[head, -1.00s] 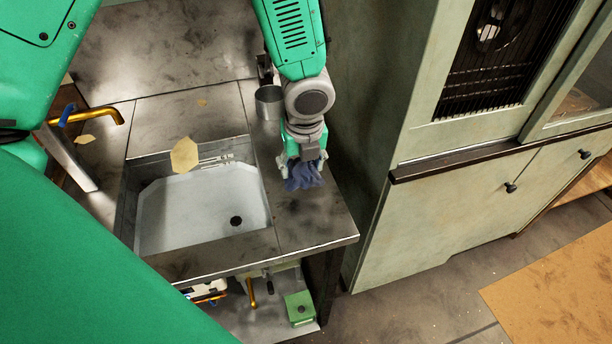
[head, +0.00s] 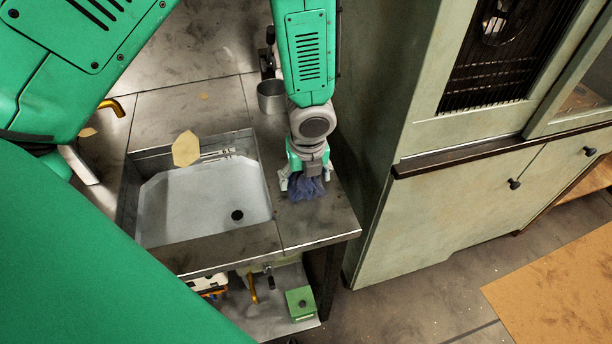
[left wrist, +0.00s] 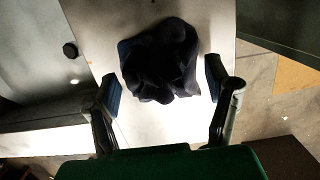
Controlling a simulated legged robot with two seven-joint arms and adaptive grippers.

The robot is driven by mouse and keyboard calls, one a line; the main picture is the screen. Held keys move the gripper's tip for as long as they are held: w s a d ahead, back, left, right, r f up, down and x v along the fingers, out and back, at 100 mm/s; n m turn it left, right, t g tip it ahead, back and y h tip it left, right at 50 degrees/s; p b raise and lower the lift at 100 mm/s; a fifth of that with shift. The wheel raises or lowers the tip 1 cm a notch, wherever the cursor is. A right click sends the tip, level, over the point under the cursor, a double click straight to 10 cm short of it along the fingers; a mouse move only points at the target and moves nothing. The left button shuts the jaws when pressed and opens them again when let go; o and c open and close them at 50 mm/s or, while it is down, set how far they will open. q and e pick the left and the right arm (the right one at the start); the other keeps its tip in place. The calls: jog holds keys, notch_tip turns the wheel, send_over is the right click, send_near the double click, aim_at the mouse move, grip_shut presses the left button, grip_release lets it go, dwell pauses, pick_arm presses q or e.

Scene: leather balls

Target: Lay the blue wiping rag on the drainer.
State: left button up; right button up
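The blue wiping rag (head: 307,190) is a dark bunched heap at the metal drainer (head: 312,227), the flat counter strip right of the sink. My left gripper (head: 306,177) is directly over the rag, pointing down. In the left wrist view, the rag (left wrist: 160,62) looks nearly black and lies against the pale surface. The left gripper's fingers (left wrist: 163,82) are spread wide on either side of it, with gaps showing. The rag's underside is hidden. My right gripper is not in view.
The sink (head: 203,205) is left of the rag, with a yellowish piece (head: 186,149) at its back edge. A metal cup (head: 271,97) stands behind the gripper. A green cabinet (head: 450,210) rises close on the right. A green box (head: 300,303) is below the counter.

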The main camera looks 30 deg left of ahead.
aim_at(307, 190)
pick_arm(q)
notch_tip(307, 190, up, 12)
jog(key=s+d+p, duration=0.1)
jog(key=shift+d, duration=0.25)
jog(key=shift+s, duration=0.15)
dwell(0.6)
